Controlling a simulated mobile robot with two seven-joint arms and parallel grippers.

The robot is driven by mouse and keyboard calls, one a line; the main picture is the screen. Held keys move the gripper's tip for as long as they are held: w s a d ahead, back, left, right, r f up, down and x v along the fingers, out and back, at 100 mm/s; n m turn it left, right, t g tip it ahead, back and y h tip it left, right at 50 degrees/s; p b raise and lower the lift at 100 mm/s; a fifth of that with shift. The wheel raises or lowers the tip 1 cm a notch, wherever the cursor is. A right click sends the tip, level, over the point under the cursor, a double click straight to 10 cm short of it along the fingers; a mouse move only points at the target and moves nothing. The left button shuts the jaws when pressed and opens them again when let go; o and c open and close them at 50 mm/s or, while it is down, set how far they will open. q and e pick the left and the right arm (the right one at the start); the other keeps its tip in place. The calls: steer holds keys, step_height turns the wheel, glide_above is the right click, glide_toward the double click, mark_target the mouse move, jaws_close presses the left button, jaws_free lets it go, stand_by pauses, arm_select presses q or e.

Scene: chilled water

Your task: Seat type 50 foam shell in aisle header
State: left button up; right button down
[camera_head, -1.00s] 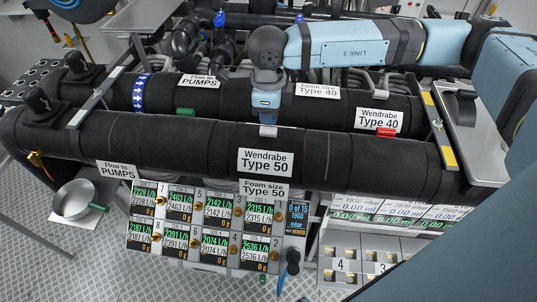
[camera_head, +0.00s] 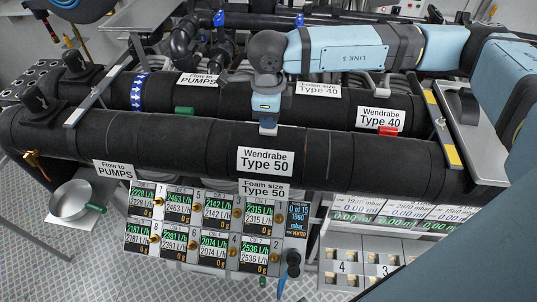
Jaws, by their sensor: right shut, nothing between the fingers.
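The front pipe (camera_head: 380,165) is wrapped in black foam and carries a label "Wendrabe Type 50" (camera_head: 265,161). A "Foam size Type 50" label (camera_head: 263,190) hangs just below it. Thin seams cross the foam on both sides of the label. My right gripper (camera_head: 268,128) points down at the top of this foam, just above the label. It is shut and empty, its tip at or very close to the foam; I cannot tell if they touch. My left gripper is not in view.
A second black pipe (camera_head: 225,92) runs behind, with labels "Foam size Type 40" (camera_head: 318,90) and "Wendrabe Type 40" (camera_head: 380,118). A panel of flow displays (camera_head: 205,228) hangs below the front pipe. A round metal pan (camera_head: 70,200) is at lower left. Numbered bins (camera_head: 362,268) are at lower right.

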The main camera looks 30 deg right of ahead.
steer(key=shift+r, duration=0.1)
stand_by(0.3)
steer(key=shift+r+p, duration=0.95)
steer(key=shift+r, duration=1.45)
step_height(320, 180, up, 14)
steer(key=b, duration=0.2)
steer(key=shift+f, duration=0.1)
